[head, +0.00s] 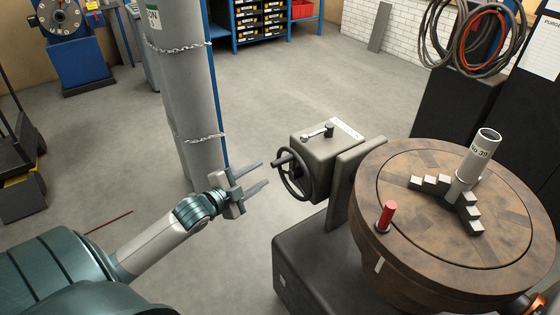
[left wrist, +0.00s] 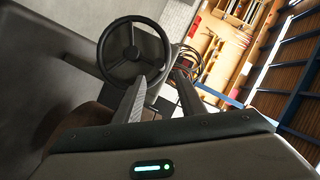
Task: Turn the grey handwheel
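The handwheel (head: 293,175) is a dark grey spoked ring with a handle knob. It sits on the left face of a grey gearbox (head: 331,152) in the head view. In the left wrist view the handwheel (left wrist: 134,52) is a three-spoked ring ahead of my fingers. My left gripper (head: 259,178) is a short way left of the wheel, with its two fingers spread and pointing toward it. It looks empty and apart from the wheel. The left gripper's fingers (left wrist: 162,102) also show in the left wrist view, with a gap between them. My right gripper is not in view.
A round brown turntable (head: 450,190) with a stepped chuck, a steel tube (head: 473,165) and a red handle (head: 386,216) stands right of the gearbox. Chained grey cylinders (head: 182,80) stand behind my left arm. The floor (head: 270,90) beyond the gearbox is clear.

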